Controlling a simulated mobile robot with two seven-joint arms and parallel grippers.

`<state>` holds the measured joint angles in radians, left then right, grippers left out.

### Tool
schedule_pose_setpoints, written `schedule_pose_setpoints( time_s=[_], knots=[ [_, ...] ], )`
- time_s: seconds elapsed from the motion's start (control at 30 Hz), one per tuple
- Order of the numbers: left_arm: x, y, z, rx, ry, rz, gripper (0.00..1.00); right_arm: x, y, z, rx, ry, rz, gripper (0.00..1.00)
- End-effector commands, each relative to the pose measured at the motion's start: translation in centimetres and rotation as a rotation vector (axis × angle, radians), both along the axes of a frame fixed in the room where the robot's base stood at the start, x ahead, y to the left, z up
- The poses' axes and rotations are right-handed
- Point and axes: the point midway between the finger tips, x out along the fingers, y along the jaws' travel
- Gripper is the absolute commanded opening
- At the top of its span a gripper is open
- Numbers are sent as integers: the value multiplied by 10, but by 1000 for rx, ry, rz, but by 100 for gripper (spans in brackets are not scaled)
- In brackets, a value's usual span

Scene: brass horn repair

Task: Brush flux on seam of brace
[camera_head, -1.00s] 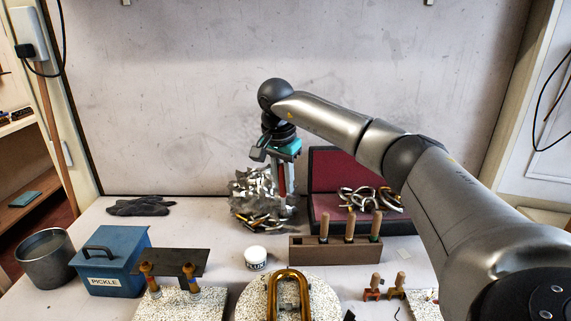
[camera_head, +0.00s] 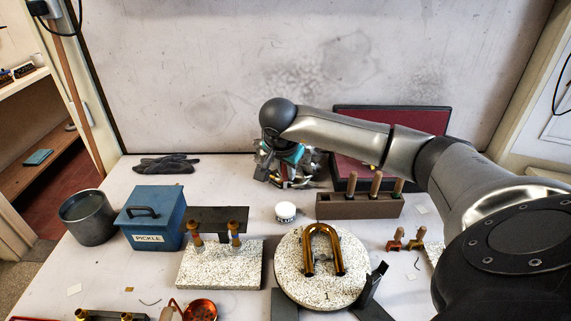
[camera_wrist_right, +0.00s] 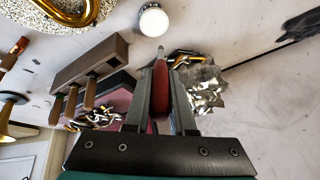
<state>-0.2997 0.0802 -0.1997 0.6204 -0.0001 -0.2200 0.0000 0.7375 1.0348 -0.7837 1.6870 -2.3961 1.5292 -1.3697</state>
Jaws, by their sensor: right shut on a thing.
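My right gripper (camera_wrist_right: 160,105) is shut on a red-handled brush (camera_wrist_right: 160,78), whose pale tip points toward the flux jar in the right wrist view. In the head view this gripper (camera_head: 280,172) is small and partly lost against the scrap pile behind it. The white flux jar (camera_head: 286,211) stands on the bench, apart from the brush; it also shows in the wrist view (camera_wrist_right: 153,21). A U-shaped brass tube (camera_head: 322,233) lies on a round speckled block (camera_head: 325,292). I cannot make out a brace or its seam. My left gripper is not in view.
A wooden block with handled tools (camera_head: 350,209) stands right of the jar. A red-lined case (camera_head: 420,122) is behind it. A rectangular slab (camera_head: 220,270) carries two brass posts. A blue pickle box (camera_head: 150,215) and a grey pot (camera_head: 87,220) stand left.

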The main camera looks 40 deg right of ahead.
Motion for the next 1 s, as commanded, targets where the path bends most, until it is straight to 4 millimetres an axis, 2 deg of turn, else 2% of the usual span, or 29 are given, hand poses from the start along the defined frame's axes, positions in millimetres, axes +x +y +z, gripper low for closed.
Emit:
schedule_pose_setpoints(
  time_s=[0.6,1.0],
  knots=[
    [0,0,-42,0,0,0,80,0,0,-56,2,1,0,0],
    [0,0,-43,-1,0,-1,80,0,0,-58,0,2,1,0]
  ],
)
